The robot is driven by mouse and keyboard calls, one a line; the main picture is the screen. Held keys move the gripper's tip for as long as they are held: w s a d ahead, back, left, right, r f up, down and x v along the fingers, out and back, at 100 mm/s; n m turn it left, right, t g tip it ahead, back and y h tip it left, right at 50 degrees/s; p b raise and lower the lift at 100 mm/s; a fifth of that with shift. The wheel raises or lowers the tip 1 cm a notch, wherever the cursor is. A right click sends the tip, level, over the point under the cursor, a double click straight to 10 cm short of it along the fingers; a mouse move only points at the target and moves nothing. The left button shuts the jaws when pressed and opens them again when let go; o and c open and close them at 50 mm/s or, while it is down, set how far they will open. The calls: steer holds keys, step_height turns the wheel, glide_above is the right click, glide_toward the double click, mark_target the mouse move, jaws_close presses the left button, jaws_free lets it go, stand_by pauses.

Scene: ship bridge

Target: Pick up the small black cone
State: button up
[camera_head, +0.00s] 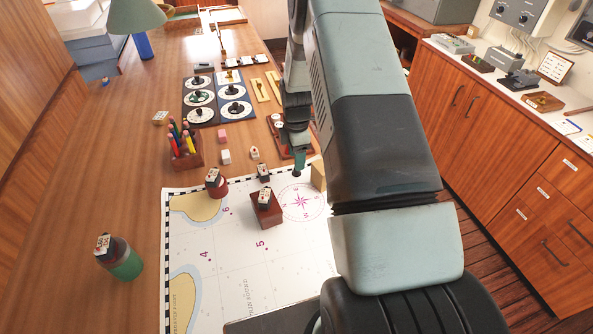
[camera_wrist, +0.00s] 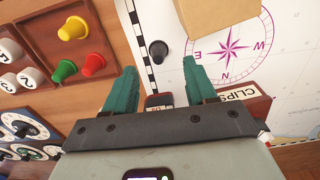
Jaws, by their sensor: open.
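The small black cone (camera_wrist: 158,50) stands on the chart near its striped border in the wrist view. It lies just beyond the tips of my gripper (camera_wrist: 160,64), roughly in line with the gap between its two teal fingers. The fingers are apart and nothing is held. In the head view my gripper (camera_head: 298,168) hangs over the chart (camera_head: 225,235) near the compass rose. I cannot make out the cone in the head view, where my arm covers part of that area.
A tan block (camera_wrist: 215,14) stands close to the cone. A box marked CLIPS (camera_wrist: 240,94) is by the right finger. A small labelled dark item (camera_wrist: 158,101) shows between the fingers. Yellow (camera_wrist: 73,28), green (camera_wrist: 64,71) and red (camera_wrist: 93,65) cones sit on a wooden tray.

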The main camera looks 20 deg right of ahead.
step_height(320, 180, down, 5)
steer(key=shift+w+f, duration=0.1)
jaws_close()
stand_by(0.4)
